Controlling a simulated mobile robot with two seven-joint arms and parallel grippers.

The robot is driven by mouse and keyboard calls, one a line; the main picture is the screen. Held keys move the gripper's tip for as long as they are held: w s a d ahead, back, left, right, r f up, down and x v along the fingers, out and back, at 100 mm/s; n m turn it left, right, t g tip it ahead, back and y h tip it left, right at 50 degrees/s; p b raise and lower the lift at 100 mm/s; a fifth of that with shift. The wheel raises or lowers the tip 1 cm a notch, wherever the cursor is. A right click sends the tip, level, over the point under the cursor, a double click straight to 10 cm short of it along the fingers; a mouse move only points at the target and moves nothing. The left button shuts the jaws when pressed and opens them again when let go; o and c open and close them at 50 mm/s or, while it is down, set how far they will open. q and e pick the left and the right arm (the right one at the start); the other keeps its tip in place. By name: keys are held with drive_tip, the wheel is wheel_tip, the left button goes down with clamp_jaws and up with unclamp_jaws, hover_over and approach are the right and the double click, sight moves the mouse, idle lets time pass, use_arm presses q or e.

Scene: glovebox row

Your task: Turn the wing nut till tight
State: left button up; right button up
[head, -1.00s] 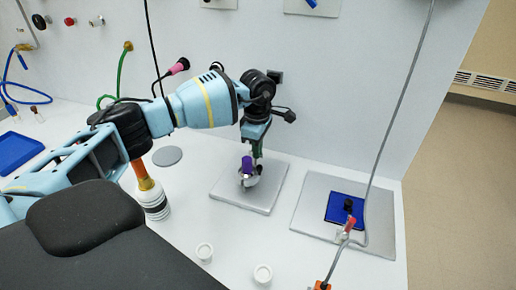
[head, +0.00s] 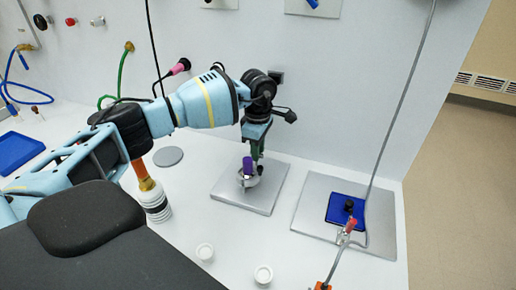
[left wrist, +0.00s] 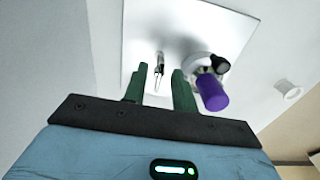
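A fitting with a purple handle (head: 248,166) and a round pale metal body stands on a grey plate (head: 262,200). In the left wrist view the purple handle (left wrist: 211,94) and a black knob (left wrist: 220,64) are right of my fingers. My left gripper (head: 258,153) points down at the fitting, its tips partly hidden behind it. In the left wrist view its green fingers (left wrist: 159,82) are apart, with a slim shiny metal piece (left wrist: 159,66) showing in the gap. I cannot tell whether this is the wing nut; no finger visibly touches it. My right gripper is out of view.
Right of the plate is another grey plate (head: 302,213) with a blue pad (head: 337,214). A red clip on a grey cable (head: 350,223) lies there. A ribbed white cylinder (head: 155,207) is at left. The wall is close behind.

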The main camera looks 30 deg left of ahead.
use_arm(q)
wheel_tip(320, 180, up, 8)
drive_tip(key=shift+f, duration=0.15)
idle(1.1)
